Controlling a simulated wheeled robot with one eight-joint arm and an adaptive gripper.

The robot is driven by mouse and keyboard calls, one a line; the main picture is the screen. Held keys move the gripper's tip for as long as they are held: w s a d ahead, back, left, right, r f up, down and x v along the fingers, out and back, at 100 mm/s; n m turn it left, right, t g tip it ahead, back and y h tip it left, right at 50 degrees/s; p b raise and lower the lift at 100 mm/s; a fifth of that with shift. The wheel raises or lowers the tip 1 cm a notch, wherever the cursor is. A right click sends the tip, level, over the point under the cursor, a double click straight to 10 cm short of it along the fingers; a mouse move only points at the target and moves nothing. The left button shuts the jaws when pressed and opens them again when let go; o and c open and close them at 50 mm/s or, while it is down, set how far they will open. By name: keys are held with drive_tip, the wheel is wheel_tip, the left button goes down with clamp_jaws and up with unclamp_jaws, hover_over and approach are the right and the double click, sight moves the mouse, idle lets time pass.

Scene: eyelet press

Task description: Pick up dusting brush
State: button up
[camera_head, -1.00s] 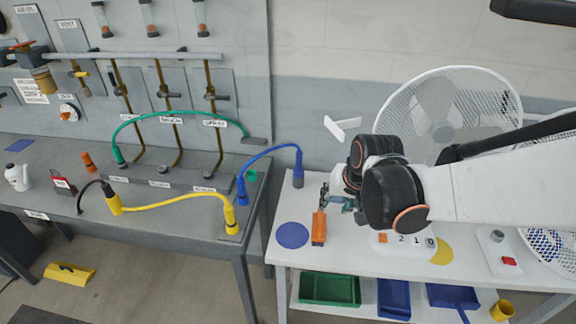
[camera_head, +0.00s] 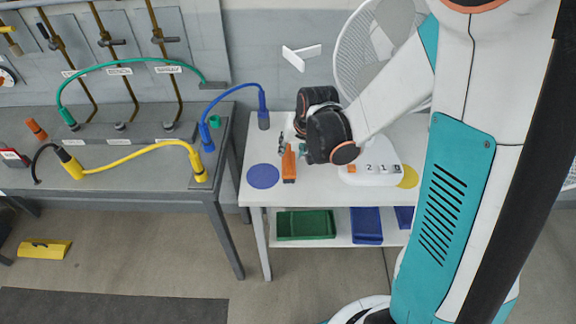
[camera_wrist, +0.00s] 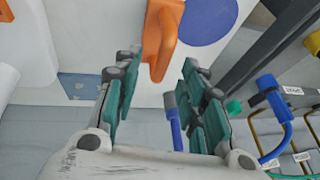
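An orange handled object (camera_head: 289,166) lies on the white table, right of a blue disc. It may be the dusting brush, but no bristles show clearly. In the wrist view its orange handle (camera_wrist: 166,32) lies ahead, its near end between my fingertips. My gripper (camera_wrist: 163,60) is open, with its two teal-padded fingers wide apart and neither seen touching the handle. In the head view my gripper (camera_head: 288,146) is low over the table at the object's far end, partly hidden by my wrist.
A fan (camera_head: 375,45) stands behind. A grey bench (camera_head: 120,185) with yellow, green and blue hoses is at left. Green (camera_head: 305,224) and blue (camera_head: 367,225) trays sit on the shelf below.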

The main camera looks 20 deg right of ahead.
sight(289, 152)
drive_tip(key=shift+b+x, duration=0.95)
drive_tip(key=shift+x, duration=1.7)
drive_tip(key=shift+a, duration=0.15)
drive_tip(key=shift+c, duration=0.5)
clamp_jaws()
